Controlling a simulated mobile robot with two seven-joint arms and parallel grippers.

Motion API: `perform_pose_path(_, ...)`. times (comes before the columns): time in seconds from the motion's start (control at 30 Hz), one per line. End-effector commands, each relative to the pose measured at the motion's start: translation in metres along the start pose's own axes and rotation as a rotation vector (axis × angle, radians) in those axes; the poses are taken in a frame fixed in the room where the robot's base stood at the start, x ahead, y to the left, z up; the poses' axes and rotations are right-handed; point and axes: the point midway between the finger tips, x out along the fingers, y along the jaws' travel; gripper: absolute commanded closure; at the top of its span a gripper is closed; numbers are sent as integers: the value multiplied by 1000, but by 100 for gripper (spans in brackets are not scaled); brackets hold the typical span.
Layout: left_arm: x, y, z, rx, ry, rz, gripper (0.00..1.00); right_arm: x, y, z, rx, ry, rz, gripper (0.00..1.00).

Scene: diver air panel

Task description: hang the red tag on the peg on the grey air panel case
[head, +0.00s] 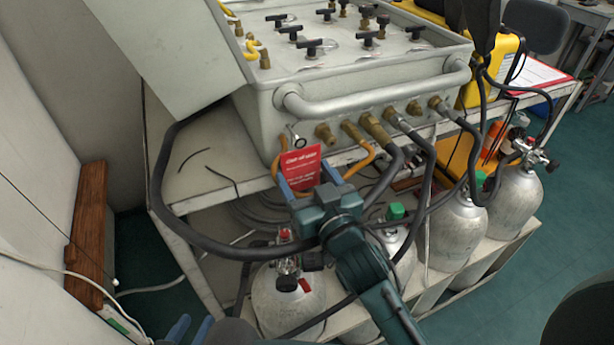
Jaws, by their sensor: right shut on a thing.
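The red tag (301,169) with white print hangs upright in front of the grey air panel case (350,88), below its front handle. My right gripper (310,188) is shut on the tag's lower part. A small metal ring (299,142) shows at the tag's top edge, close to the case front. The peg is not clearly distinguishable there, and I cannot tell whether the ring is around it or only in front of it. My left gripper (191,328) is low at the bottom edge, with its two blue fingertips apart and nothing seen between them.
Brass fittings (373,126) with hoses stick out of the case front just right of the tag. A thick black hose (185,238) loops below the tag. Silver cylinders (460,232) stand under the bench (205,185). The case lid (165,45) stands open at left.

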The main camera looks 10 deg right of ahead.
Motion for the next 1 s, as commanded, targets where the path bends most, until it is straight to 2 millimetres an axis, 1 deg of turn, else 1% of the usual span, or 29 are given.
perform_pose_path(0.73,-1,1,0,0,-4,1,69,19,0,0,2,1,0,52)
perform_pose_path(1.0,-2,1,1,-1,-9,1,69,20,0,0,1,0,0,52)
